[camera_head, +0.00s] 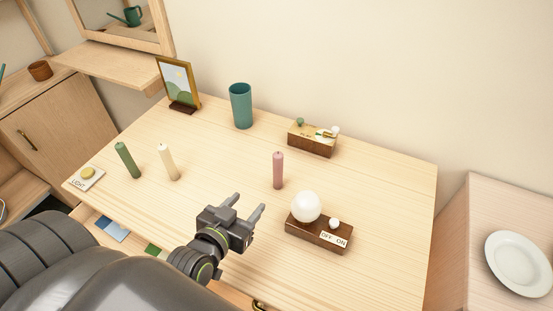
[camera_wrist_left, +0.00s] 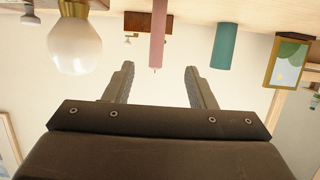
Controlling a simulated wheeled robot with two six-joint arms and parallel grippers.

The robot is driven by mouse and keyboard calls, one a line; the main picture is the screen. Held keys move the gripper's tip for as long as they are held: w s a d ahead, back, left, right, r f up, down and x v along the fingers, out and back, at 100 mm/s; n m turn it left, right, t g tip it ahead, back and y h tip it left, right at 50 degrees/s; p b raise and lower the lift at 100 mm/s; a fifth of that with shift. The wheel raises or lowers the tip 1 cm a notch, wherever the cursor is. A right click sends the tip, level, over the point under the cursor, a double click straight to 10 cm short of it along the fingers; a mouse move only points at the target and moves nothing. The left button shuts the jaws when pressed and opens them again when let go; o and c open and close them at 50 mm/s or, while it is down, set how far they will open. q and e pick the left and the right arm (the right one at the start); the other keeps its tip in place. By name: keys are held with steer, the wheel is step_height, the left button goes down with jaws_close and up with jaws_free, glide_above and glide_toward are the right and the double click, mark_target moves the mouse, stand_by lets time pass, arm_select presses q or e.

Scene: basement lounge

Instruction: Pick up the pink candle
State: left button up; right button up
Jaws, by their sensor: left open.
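The pink candle (camera_head: 278,170) stands upright near the middle of the light wooden table (camera_head: 370,190). My left gripper (camera_head: 250,203) is open and empty, in front of the candle and a little to its left, apart from it. In the left wrist view, which looks upside down, the pink candle (camera_wrist_left: 157,35) shows beyond and between the open fingers of my left gripper (camera_wrist_left: 158,85). My right gripper is not in view.
A white globe lamp (camera_head: 306,207) on a brown switch base (camera_head: 320,235) stands close right of the gripper. A teal cup (camera_head: 241,106), a small wooden box (camera_head: 312,141), a picture frame (camera_head: 178,83), a cream candle (camera_head: 169,162) and a green candle (camera_head: 127,160) stand around.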

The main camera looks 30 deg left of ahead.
arm_select(q)
steer(key=w, duration=0.1)
steer(key=p, duration=0.2)
glide_toward(276, 170)
steer(key=x, duration=0.5)
steer(key=shift+w+a+f, duration=0.2)
steer(key=shift+a+f, duration=0.05)
steer(key=shift+f, duration=0.2)
steer(key=shift+w+f+p, duration=0.15)
steer(key=shift+w+p, duration=0.25)
steer(key=shift+w, duration=0.25)
steer(key=x, duration=0.2)
steer(key=p+x, duration=0.1)
steer(key=x, duration=0.1)
steer(key=shift+d+r, duration=0.15)
steer(key=shift+r, duration=0.1)
steer(key=shift+w+f, duration=0.1)
steer(key=shift+w, duration=0.2)
steer(key=shift+w+f, duration=0.1)
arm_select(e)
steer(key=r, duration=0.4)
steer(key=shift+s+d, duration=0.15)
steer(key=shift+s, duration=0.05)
